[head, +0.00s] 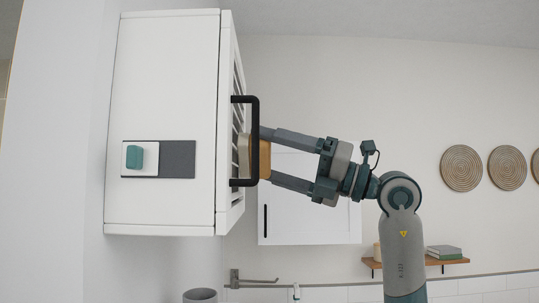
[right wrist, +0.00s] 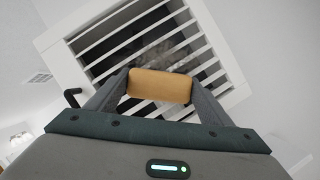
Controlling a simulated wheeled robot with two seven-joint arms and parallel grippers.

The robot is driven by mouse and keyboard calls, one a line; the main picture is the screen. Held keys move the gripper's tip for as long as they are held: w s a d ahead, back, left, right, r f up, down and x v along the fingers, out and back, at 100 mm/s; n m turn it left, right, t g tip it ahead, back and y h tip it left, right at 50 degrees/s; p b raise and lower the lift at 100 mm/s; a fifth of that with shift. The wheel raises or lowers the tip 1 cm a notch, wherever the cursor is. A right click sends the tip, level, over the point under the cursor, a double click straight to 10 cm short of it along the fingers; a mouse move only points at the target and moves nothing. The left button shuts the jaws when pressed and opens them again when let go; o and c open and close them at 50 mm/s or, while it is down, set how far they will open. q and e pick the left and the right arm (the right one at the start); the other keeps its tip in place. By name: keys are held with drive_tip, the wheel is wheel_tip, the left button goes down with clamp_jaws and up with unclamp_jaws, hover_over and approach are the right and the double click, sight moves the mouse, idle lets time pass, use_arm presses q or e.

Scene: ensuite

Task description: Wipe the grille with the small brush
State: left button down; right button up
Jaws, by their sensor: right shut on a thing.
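The grille (right wrist: 150,45) is a white slatted panel with dark gaps, and grey dusty patches show on its slats in the right wrist view. In the head view the grille (head: 238,95) shows edge-on on the side of a white wall-mounted box. My right gripper (head: 262,158) is shut on the small brush (head: 263,160), which has a tan wooden back and a paler bristle side towards the grille. The brush (right wrist: 160,86) lies across the fingers in front of the slats. The bristles look at or very near the grille; exact contact is hidden. My left gripper is not in view.
A black bar handle (head: 255,110) stands out from the white box (head: 165,60), close to the brush. A white cabinet (head: 310,220) hangs behind my arm. A wooden shelf (head: 415,262) with books is at the lower right. Woven discs (head: 461,168) hang on the wall.

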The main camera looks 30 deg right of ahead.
drive_tip(key=shift+w+d, duration=0.3)
drive_tip(key=shift+w, duration=0.25)
drive_tip(key=shift+w+d, duration=0.3)
drive_tip(key=shift+w, duration=0.2)
drive_tip(key=shift+w+p, duration=0.1)
drive_tip(key=shift+p, duration=0.2)
drive_tip(key=shift+w+d+p, duration=0.25)
drive_tip(key=shift+w+d, duration=0.25)
drive_tip(key=shift+w, duration=0.25)
drive_tip(key=shift+w+d+p, duration=0.25)
drive_tip(key=shift+w+d, duration=0.25)
drive_tip(key=shift+w, duration=0.25)
drive_tip(key=shift+w+d+p, duration=0.4)
drive_tip(key=shift+w+d, duration=0.1)
drive_tip(key=shift+w, duration=0.3)
drive_tip(key=shift+w+d+p, duration=0.4)
drive_tip(key=shift+w+d, duration=0.1)
drive_tip(key=shift+w, duration=0.3)
